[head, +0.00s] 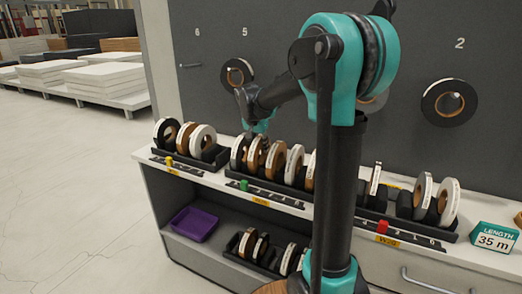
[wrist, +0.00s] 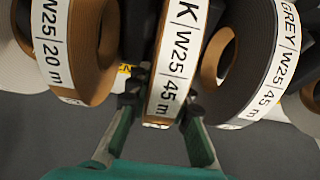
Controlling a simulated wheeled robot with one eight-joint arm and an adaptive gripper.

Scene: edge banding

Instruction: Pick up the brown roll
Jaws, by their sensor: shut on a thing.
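Several edge-banding rolls stand upright in the racks on the counter. In the wrist view a brown roll (wrist: 182,60), its white label ending in "K W25 45 m", stands between my two fingers. My gripper (wrist: 163,108) is shut on this roll, one finger against each side. In the head view my gripper (head: 260,126) is over the middle rack, and the brown roll (head: 257,153) appears just below it. Whether the roll is lifted off the rack cannot be told. Part of its label is cut off at the top.
Close beside it stand another brown roll (wrist: 85,45) marked "W25 20 m" and a grey roll (wrist: 262,60) marked "GREY W25 45 m". A purple tray (head: 194,224) and more rolls sit on the lower shelf. A length sign (head: 494,237) reads 35 m. Floor at left is clear.

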